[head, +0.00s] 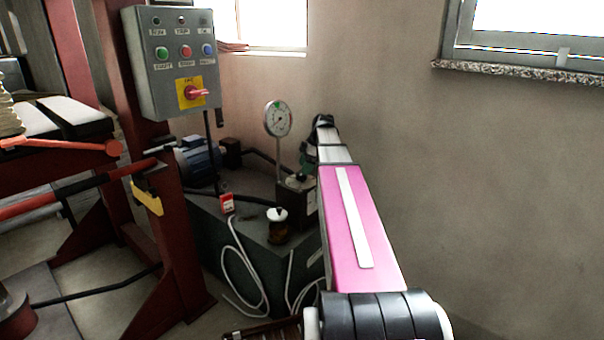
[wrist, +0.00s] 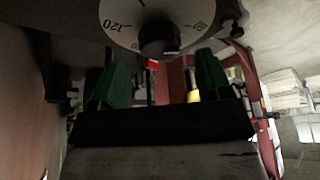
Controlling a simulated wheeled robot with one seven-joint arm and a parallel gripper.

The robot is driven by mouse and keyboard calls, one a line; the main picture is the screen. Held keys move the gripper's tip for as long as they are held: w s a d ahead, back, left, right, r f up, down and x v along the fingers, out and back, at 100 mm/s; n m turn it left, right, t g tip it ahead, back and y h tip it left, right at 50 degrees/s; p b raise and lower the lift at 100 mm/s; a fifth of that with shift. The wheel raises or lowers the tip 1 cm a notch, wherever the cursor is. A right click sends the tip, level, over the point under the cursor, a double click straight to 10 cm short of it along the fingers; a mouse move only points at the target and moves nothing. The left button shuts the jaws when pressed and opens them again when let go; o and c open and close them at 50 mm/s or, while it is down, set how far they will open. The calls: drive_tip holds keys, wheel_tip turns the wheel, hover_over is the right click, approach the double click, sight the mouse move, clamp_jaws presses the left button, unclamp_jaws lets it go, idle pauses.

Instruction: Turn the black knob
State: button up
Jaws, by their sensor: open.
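The black knob (wrist: 158,38) sits at the middle of a white numbered dial (wrist: 120,18) at the top of the wrist view. My gripper (wrist: 160,78) is open, with a green-padded finger on each side below the dial. The knob lies between the two fingers from side to side, above their tips in the picture. I see no contact; the distance in depth is hard to tell. In the head view my pink arm reaches away to the wall side, and my gripper (head: 306,158) is mostly hidden behind it. I cannot make out the black knob there.
A grey control box (head: 175,70) with coloured buttons and a red switch stands at the upper left. A round gauge (head: 278,118) rises beside my arm over a dark green tank (head: 240,255). Red frame posts (head: 165,220) stand left; the plain wall is right.

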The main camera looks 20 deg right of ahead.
sight(301, 177)
drive_tip(key=shift+x, duration=1.8)
drive_tip(key=shift+c, duration=0.4)
drive_tip(key=c, duration=0.8)
